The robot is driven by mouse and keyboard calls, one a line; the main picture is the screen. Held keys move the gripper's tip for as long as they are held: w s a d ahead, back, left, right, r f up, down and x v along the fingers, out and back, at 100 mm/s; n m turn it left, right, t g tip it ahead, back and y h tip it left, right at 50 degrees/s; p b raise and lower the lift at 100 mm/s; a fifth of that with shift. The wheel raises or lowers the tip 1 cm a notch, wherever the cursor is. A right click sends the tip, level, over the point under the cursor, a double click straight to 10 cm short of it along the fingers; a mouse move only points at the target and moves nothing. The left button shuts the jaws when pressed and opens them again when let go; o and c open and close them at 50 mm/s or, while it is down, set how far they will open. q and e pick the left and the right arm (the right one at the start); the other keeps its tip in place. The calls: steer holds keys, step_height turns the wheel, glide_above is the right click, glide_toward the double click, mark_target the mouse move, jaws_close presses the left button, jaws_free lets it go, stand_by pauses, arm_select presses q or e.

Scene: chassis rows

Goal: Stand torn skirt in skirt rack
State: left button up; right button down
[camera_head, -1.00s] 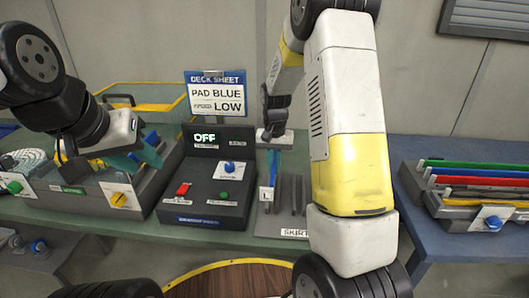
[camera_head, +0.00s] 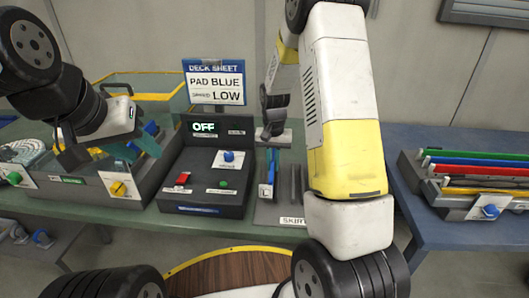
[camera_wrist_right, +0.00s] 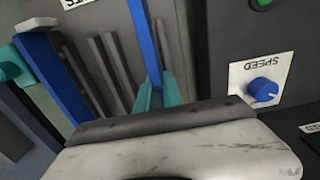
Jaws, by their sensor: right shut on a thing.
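The torn skirt is a thin blue strip (camera_head: 271,168), also in the right wrist view (camera_wrist_right: 142,42). The skirt rack (camera_head: 297,186) has upright dark grey slats and a label at its front, partly cut off by my arm. Its slats show beside the strip in the right wrist view (camera_wrist_right: 108,75). My right gripper (camera_wrist_right: 157,92) has teal fingers shut on the strip, at the rack's left side in the head view. I cannot tell whether the strip's lower edge touches the rack. My left gripper (camera_head: 138,146) looks open and empty, above the yellow-rimmed bin.
A dark control box (camera_head: 205,165) with an OFF display stands just left of the rack. Its speed knob (camera_wrist_right: 263,90) is close to my right gripper. A deck sheet sign (camera_head: 214,82) rises behind. A tray of coloured strips (camera_head: 470,178) sits on the blue table at right.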

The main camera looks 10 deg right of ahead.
mark_target(273, 158)
steer(key=shift+f, duration=1.05)
stand_by(0.6)
steer(key=shift+f, duration=1)
steer(key=c, duration=1.4)
jaws_free()
steer(key=shift+r, duration=3.9)
